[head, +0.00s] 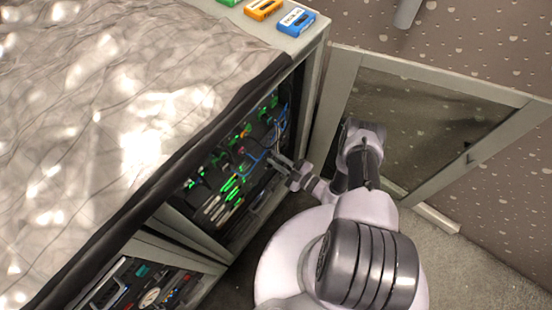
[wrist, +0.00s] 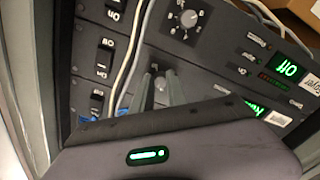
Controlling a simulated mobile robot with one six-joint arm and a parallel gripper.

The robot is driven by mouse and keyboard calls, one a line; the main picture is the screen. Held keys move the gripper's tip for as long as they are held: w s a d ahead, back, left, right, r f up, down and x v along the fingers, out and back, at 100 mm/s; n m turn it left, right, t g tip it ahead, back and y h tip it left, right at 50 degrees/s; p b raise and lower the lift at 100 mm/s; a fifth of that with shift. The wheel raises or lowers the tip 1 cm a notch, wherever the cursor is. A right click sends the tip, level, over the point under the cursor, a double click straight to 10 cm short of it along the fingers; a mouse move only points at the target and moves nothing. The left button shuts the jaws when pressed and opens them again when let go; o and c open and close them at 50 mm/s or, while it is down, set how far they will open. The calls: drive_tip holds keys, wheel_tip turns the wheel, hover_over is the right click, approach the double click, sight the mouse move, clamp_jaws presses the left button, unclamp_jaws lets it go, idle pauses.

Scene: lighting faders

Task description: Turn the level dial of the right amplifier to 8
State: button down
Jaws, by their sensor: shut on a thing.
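In the head view my gripper (head: 277,162) is at the front of the equipment rack (head: 240,155) inside the open cabinet. Which amplifier is the right one cannot be told.
Rocker switches (wrist: 103,72) line the panel's left side, and grey cables (wrist: 128,58) run past the dials. A green display (wrist: 287,68) glows at the right. In the head view the open glass door (head: 420,115) stands right of my arm. Coloured cassettes (head: 296,20) lie on top.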

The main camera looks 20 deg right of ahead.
drive_tip(key=m, duration=1.3)
drive_tip(key=shift+s+a+m, duration=0.15)
drive_tip(key=shift+m, duration=0.25)
idle(0.4)
drive_tip(key=c, duration=1.3)
unclamp_jaws()
drive_tip(key=p+v, duration=0.2)
drive_tip(key=v, duration=1.5)
drive_tip(key=shift+s, duration=0.15)
